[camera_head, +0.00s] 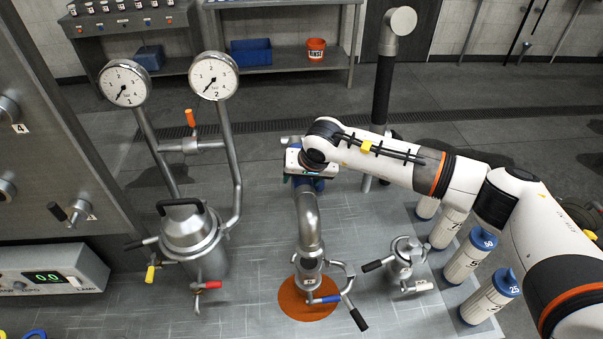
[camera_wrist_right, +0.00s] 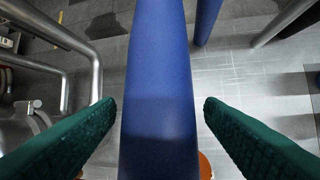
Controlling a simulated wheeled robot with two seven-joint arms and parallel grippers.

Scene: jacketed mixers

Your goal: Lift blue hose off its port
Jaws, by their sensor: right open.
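The blue hose (camera_wrist_right: 160,70) runs up the middle of the right wrist view, between the two green fingers of my right gripper (camera_wrist_right: 160,106). The fingers are open, with a visible gap on each side of the hose. In the head view, my right gripper (camera_head: 306,168) is above the bent metal pipe (camera_head: 309,222). Only a small bit of blue shows below the gripper there; the fingertips and most of the hose are hidden. Which port the hose sits on cannot be seen. My left gripper is not in view.
A metal vessel with two gauges (camera_head: 190,240) stands to the left. An orange disc (camera_head: 290,300) lies under the pipe's valve. A small valved fitting (camera_head: 405,255) and several white canisters with blue lids (camera_head: 463,258) stand to the right. A second blue length (camera_wrist_right: 206,18) shows beyond the hose.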

